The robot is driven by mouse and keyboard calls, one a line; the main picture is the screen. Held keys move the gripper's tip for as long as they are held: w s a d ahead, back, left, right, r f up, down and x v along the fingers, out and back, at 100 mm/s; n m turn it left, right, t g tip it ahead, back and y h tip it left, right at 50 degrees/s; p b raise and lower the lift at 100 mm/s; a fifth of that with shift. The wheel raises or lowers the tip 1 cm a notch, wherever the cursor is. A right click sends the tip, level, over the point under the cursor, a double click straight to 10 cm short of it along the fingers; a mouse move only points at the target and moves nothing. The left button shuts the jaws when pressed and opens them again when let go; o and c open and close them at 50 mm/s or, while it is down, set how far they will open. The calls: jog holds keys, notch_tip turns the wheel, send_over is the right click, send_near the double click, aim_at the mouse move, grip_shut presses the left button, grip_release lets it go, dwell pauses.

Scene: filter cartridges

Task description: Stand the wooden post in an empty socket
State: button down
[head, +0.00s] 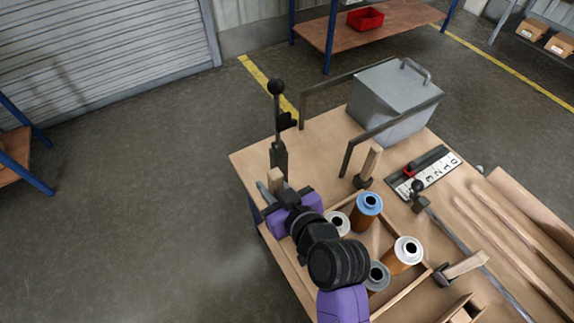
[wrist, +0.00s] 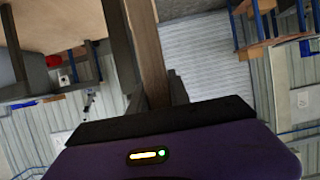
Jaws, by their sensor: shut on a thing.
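The wooden post (head: 275,180) is a light brown bar at the table's left side in the head view. My gripper (head: 276,192) is shut on it. In the wrist view the post (wrist: 147,45) stands between my two dark fingers (wrist: 150,85) and runs out of the top of the picture. Its lower end is hidden in the head view. Filter cartridges stand close to the right of my arm: a blue-topped one (head: 367,204), a white-topped one (head: 407,250) and a grey-topped one (head: 377,275). I cannot make out an empty socket; my arm covers part of that area.
A black-knobbed lever (head: 278,130) stands just behind my gripper. A grey lidded box (head: 393,98) stands at the back between dark rails. A mallet (head: 369,166) stands upright and a hammer (head: 462,266) lies at right. The table's back left corner (head: 250,158) is bare.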

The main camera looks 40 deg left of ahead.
jog(key=shift+w+f+b, duration=0.2)
jog(key=shift+f+b, duration=2)
jog(key=shift+f, duration=0.7)
jog(key=shift+f+b, duration=0.25)
jog(key=shift+b, duration=0.2)
jog(key=shift+f+b, duration=0.3)
jog(key=shift+f, duration=0.05)
jog(key=shift+f+b, duration=2)
jog(key=shift+f, duration=0.25)
jog(key=c, duration=1.1)
grip_release()
jog(key=shift+d, duration=0.1)
jog(key=shift+v, duration=3.9)
